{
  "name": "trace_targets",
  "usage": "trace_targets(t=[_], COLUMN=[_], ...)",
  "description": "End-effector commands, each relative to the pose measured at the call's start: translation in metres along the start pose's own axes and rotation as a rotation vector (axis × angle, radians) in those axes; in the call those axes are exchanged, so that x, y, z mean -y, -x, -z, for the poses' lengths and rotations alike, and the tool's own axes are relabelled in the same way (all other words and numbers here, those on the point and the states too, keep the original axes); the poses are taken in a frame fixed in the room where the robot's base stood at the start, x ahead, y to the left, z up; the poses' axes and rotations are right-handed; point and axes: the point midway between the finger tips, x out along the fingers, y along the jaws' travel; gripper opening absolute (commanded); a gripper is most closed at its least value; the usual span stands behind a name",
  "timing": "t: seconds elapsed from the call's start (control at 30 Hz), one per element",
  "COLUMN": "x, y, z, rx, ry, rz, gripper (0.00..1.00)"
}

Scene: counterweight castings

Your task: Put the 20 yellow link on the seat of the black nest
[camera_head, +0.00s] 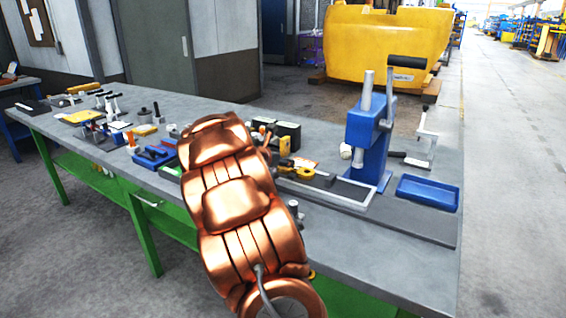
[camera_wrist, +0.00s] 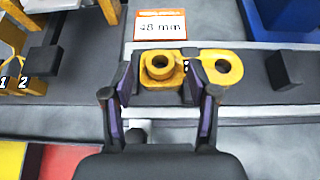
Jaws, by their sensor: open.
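A yellow link (camera_wrist: 221,67) lies flat in the wrist view, below a card reading 48 mm. Its left end has a raised round boss with a hole; its right end is a flat ring. A mark in its middle is too small to read. My gripper (camera_wrist: 158,86) is open, with one finger left of the boss end and the other overlapping the link's middle; no grip shows. A black block (camera_wrist: 43,61) stands left and another black block (camera_wrist: 285,70) right. I cannot tell which is the black nest. In the head view my arm hides the gripper.
The 48 mm card (camera_wrist: 160,24) lies above the link. A blue press (camera_head: 368,140) and blue tray (camera_head: 428,193) stand on the workbench (camera_head: 340,250) at right. Tools crowd its left part. Red and yellow surfaces (camera_wrist: 65,165) lie at the wrist view's lower left.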

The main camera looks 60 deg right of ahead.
Motion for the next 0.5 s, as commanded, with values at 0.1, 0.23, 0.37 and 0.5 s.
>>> trace_targets(t=[0.1,0.23,0.37,0.5], x=[0.0,-0.001,-0.001,0.0], y=[0.021,0.043,0.066,0.085], z=[-0.001,0.0,-0.001,-0.001], rx=[0.002,0.001,0.002,0.002], ry=[0.0,0.001,-0.002,-0.001], rz=[-0.003,-0.004,-0.006,-0.003], gripper=[0.59,0.59,0.59,0.59])
